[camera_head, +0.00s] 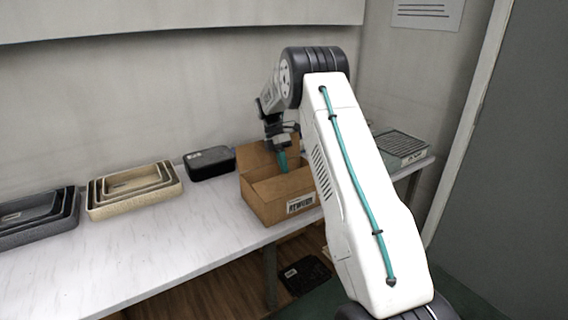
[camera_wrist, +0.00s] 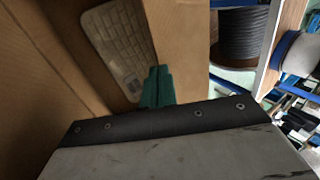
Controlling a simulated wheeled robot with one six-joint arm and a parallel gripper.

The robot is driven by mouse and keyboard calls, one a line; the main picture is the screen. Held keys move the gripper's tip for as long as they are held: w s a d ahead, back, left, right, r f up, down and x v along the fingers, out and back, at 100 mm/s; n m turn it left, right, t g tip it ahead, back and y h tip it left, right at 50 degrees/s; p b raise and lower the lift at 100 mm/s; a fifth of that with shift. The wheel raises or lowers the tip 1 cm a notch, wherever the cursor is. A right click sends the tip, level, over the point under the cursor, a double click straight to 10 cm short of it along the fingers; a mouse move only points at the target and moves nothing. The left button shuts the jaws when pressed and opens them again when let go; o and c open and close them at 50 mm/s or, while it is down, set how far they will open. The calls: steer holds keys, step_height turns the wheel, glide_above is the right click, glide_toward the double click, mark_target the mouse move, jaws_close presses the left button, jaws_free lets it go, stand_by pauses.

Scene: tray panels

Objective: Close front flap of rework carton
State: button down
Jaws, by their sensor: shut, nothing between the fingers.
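The rework carton (camera_head: 268,205) is a brown cardboard box on the white table, with a printed label on its front face. A flap (camera_head: 256,158) stands up at its back left; my arm hides its right side. I cannot clearly make out the front flap in the head view. My gripper (camera_head: 282,161) points down over the carton's opening, with its teal fingers together and empty. In the wrist view the shut fingers (camera_wrist: 157,86) are beside a cardboard panel (camera_wrist: 182,48); whether they touch it I cannot tell. A pale gridded item (camera_wrist: 118,45) lies inside the carton.
A black lidded box (camera_head: 210,163) stands just left of the carton. Beige nested trays (camera_head: 134,190) and dark nested trays (camera_head: 38,217) are farther left. A grey-green tray with a grid top (camera_head: 402,147) is at the right. The table's front left is clear.

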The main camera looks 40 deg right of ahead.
steer(key=shift+f, duration=0.15)
steer(key=shift+s, duration=0.15)
stand_by(0.5)
steer(key=shift+s+a+f, duration=0.1)
steer(key=shift+s+f, duration=0.15)
steer(key=shift+s, duration=0.35)
steer(key=v, duration=0.8)
steer(key=s+a+r+m+t+h, duration=0.1)
steer(key=s+a+r+m+t, duration=0.2)
steer(key=s+a+r+m, duration=0.95)
steer(key=s+a+m+t, duration=0.1)
steer(key=s+a, duration=0.4)
steer(key=s, duration=0.5)
steer(key=s+a+m+t, duration=0.1)
steer(key=s+a, duration=0.3)
steer(key=s, duration=0.6)
steer(key=s+a+m+t, duration=0.2)
steer(key=s+a, duration=0.3)
steer(key=s, duration=0.5)
steer(key=shift+a+f, duration=0.3)
steer(key=shift+f, duration=0.15)
